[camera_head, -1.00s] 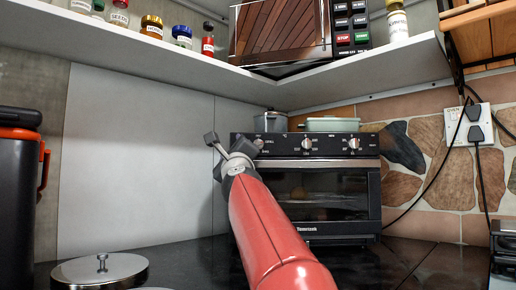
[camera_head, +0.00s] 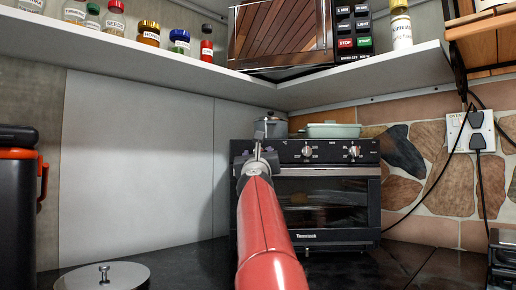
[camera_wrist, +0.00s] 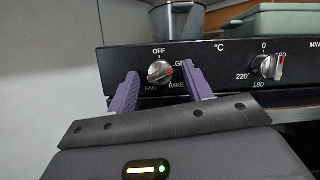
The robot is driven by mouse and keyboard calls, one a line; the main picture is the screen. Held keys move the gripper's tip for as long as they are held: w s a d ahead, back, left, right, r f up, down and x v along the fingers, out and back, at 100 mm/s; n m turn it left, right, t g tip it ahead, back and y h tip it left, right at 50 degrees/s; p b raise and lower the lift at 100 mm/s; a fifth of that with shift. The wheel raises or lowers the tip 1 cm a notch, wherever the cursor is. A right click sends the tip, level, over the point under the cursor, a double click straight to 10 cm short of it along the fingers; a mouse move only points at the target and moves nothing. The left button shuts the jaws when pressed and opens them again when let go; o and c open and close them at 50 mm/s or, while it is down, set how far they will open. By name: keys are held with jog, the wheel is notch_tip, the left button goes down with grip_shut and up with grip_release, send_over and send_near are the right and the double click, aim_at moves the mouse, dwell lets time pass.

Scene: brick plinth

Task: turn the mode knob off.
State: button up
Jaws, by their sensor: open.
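The mode knob (camera_wrist: 160,72) is a round silver dial at the left of the black oven's (camera_head: 330,235) control panel. In the wrist view OFF is printed above it, GR... at its right, BAKE at lower right and FAN at lower left. In the head view my gripper (camera_head: 262,140) covers the mode knob.
A temperature knob (camera_wrist: 268,66) and a minutes knob (camera_head: 353,151) sit further right on the panel. A grey pot (camera_head: 270,127) and a green dish (camera_head: 333,130) stand on the oven. A shelf (camera_head: 150,50) with jars hangs above. A steel lid (camera_head: 104,277) lies at lower left.

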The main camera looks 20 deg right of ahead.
jog(key=shift+w, duration=0.1)
jog(key=c, duration=0.9)
jog(key=shift+d+n+y, duration=0.1)
jog(key=shift+n+y, duration=0.3)
jog(key=shift+n, duration=0.5)
jog(key=shift+d+n+t+y, duration=0.1)
jog(key=shift+n+t+y, duration=0.35)
jog(key=shift+n, duration=0.45)
jog(key=shift+n+y, duration=0.45)
jog(key=shift+n, duration=0.45)
jog(key=n+y, duration=0.1)
jog(key=n, duration=0.2)
jog(key=n+y, duration=0.2)
jog(key=n, duration=0.1)
jog(key=shift+d+r, duration=0.1)
jog(key=n+g+y, duration=0.1)
jog(key=n, duration=0.2)
jog(key=n+g+y, duration=0.1)
jog(key=n, duration=0.3)
jog(key=shift+d+y, duration=0.1)
jog(key=shift+y, duration=0.2)
